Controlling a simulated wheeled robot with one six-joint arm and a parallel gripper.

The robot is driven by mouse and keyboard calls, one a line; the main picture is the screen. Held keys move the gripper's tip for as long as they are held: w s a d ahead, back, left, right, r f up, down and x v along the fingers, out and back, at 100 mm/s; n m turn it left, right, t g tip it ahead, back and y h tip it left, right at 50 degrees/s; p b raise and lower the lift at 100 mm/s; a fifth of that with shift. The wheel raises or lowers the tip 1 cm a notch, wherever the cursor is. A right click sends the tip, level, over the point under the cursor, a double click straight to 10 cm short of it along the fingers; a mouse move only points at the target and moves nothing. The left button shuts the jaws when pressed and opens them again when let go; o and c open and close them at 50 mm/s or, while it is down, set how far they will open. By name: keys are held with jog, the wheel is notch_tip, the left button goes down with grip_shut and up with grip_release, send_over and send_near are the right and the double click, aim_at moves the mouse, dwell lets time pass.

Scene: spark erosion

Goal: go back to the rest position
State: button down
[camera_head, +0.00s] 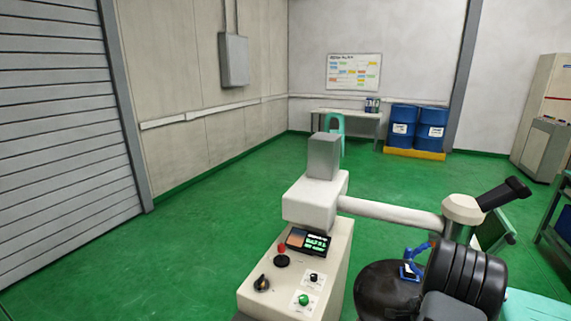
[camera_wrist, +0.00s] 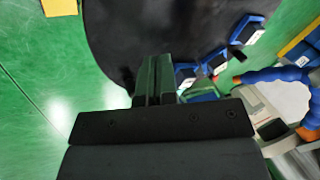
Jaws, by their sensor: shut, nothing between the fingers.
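My gripper (camera_wrist: 155,80) shows in the wrist view. Its two dark fingers lie side by side, shut and empty. Beyond the fingertips is a round black surface (camera_wrist: 130,35). Several blue-edged pieces (camera_wrist: 185,75) lie right of the fingers, and I cannot tell how far below they are. In the head view a bulky black ribbed part covers the lower right, and I cannot make out my gripper's fingers there. The black round surface (camera_head: 375,290) shows beside it, with a small blue item (camera_head: 411,268) on it.
A beige control console (camera_head: 290,275) with a screen (camera_head: 308,241) and knobs stands close in front. A blue hose (camera_wrist: 265,75) is at right in the wrist view. Blue drums (camera_head: 415,125) and a table (camera_head: 347,114) stand far back. Green floor (camera_head: 190,220) is clear at left.

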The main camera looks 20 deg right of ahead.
jog(key=w+a+r+n+y, duration=0.4)
jog(key=a+r, duration=0.3)
jog(key=a, duration=0.4)
jog(key=s+a+r+n, duration=0.2)
jog(key=a+r+n, duration=0.3)
jog(key=a, duration=0.5)
jog(key=s+a+r+n, duration=0.3)
jog(key=a+r+n, duration=0.3)
jog(key=a, duration=0.4)
jog(key=s+a+r+n, duration=0.2)
jog(key=a+r+n, duration=0.4)
jog(key=a, duration=0.3)
jog(key=shift+s+a+r+h, duration=0.4)
jog(key=shift+r, duration=0.1)
